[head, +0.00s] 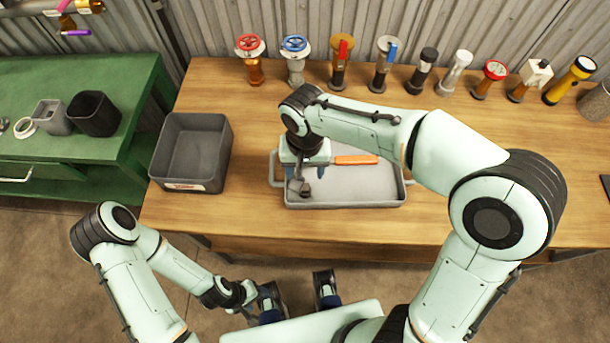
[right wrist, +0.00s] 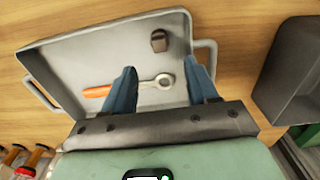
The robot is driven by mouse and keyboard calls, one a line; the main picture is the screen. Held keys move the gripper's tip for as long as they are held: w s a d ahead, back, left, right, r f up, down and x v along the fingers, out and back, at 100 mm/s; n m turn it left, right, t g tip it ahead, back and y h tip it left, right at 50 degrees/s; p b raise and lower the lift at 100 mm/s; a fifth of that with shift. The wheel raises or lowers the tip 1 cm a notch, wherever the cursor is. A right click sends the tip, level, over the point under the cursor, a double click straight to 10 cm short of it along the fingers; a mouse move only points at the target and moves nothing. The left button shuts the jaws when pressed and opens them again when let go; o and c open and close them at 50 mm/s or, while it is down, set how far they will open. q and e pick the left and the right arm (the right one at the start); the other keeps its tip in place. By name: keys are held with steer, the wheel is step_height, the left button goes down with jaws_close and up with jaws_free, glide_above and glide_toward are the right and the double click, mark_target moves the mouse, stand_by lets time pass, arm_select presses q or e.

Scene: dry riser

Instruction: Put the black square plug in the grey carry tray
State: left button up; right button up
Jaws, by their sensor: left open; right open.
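The grey carry tray (head: 380,195) lies on the wooden bench, with a handle at each end. It fills much of the right wrist view (right wrist: 70,60). The small black square plug (right wrist: 159,40) rests inside the tray, close to its robot-side wall; it also shows in the head view (head: 304,189). My right gripper (head: 305,173) is over the left part of the tray, pointing down, open and empty. In the right wrist view its blue fingers (right wrist: 161,88) are apart, with the plug beyond their tips. My left gripper (head: 297,298) is open and empty in front of the bench.
An orange-handled ring spanner (right wrist: 97,91) lies in the tray. A deep grey bin (head: 195,150) stands left of it. Valves, fittings and a torch (head: 570,80) line the bench's back. A green bench (head: 50,80) at left holds a black cup (head: 93,114).

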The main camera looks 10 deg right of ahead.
step_height(320, 180, up, 3)
steer(key=shift+f, duration=0.1)
stand_by(0.6)
